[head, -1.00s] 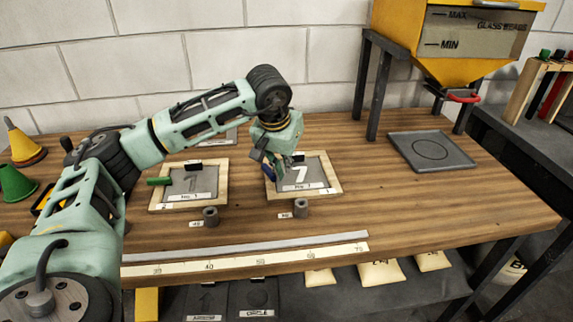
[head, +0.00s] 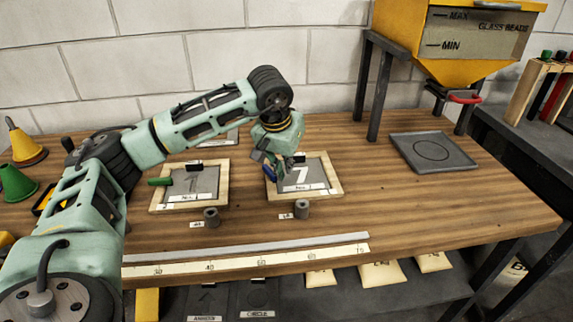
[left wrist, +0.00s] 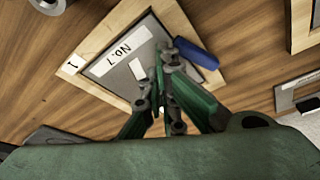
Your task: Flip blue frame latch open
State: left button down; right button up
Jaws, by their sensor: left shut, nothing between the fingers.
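The blue latch (left wrist: 197,53) sits on the wooden edge of the frame marked No. 7 (left wrist: 92,18). In the head view the blue latch (head: 269,173) shows at the left side of that frame (head: 333,190), partly hidden by my gripper. My left gripper (head: 278,171) is shut and empty, pointing down at the frame's left side. In the left wrist view its fingertips (left wrist: 168,50) are right beside the latch's near end. I cannot tell whether they touch it. My right gripper is not in view.
A second frame with a green latch (head: 159,181) lies to the left. Small grey cylinders (head: 302,208) stand in front of the frames. A long ruler (head: 250,262) lies along the front edge.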

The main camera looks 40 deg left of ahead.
pick_arm(q)
jog(key=shift+a, duration=0.1)
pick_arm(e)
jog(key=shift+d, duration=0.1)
pick_arm(q)
jog(key=shift+s+a, duration=0.2)
jog(key=shift+a, duration=0.5)
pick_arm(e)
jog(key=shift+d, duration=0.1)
